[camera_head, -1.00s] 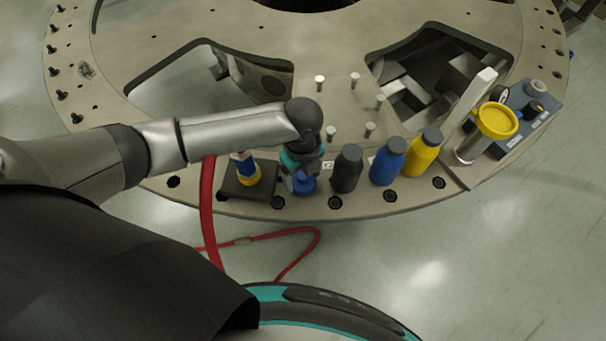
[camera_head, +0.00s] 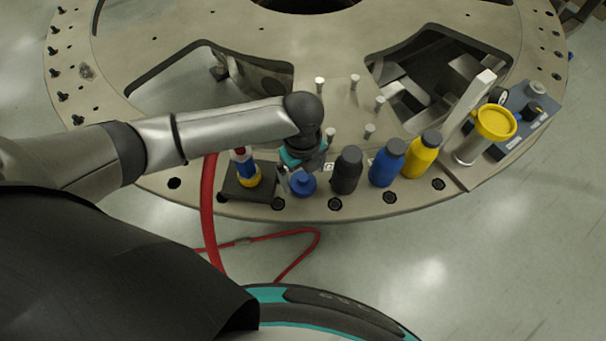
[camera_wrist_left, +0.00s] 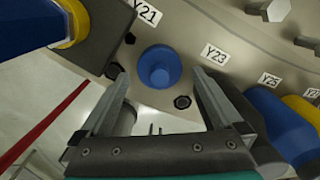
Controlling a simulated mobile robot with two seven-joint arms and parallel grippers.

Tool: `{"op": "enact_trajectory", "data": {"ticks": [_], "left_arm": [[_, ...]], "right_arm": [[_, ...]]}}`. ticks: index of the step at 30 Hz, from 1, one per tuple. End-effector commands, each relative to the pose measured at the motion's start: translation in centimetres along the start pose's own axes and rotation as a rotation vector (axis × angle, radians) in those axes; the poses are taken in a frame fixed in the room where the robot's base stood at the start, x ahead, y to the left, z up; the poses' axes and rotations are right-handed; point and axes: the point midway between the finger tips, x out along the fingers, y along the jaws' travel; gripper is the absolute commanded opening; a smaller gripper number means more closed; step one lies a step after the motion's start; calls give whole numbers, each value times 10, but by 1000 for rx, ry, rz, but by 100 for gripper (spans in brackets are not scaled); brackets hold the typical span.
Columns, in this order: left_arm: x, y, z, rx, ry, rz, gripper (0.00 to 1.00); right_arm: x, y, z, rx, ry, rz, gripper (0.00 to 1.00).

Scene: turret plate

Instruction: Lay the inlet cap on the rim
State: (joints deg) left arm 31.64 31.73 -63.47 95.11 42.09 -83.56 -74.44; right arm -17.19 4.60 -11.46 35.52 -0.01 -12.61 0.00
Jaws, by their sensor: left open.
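The blue inlet cap (camera_head: 303,185) rests on the plate's rim (camera_head: 240,205), between the dark block with the striped fitting and the black bottle. The left wrist view shows it from above as a round blue disc with a knob (camera_wrist_left: 160,66), between the Y21 and Y23 labels. My left gripper (camera_head: 300,175) is open just behind and above the cap. In the left wrist view its two fingers (camera_wrist_left: 160,84) stand wide apart to either side of the cap, with clear gaps. My right gripper is in no view.
The dark block (camera_head: 243,190) with its striped fitting stands left. A black bottle (camera_head: 346,172), a blue bottle (camera_head: 386,165) and a yellow bottle (camera_head: 421,158) stand right. Several bolts (camera_head: 355,82) rise behind. A yellow-topped post (camera_head: 496,123) stands farther right. A red hose (camera_head: 207,200) hangs over the rim.

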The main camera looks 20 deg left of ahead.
Motion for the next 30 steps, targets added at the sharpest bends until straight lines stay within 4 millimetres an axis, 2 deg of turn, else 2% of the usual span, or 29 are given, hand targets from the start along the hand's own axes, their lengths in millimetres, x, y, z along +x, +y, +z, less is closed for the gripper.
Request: {"op": "enact_trajectory", "data": {"ticks": [1, 6, 13, 19, 30], "left_arm": [[-13, -1, 1, 1, -1, -4, 100], [-51, -1, 1, 2, -2, -4, 100], [-90, -1, 0, 0, 0, -2, 100], [-102, 0, 0, -1, 0, 0, 100], [-102, 0, 0, -3, 1, -1, 100]], "right_arm": [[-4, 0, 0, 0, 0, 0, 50], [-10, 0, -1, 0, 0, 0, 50], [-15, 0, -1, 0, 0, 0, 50], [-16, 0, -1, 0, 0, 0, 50], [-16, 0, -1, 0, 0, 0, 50]]}}
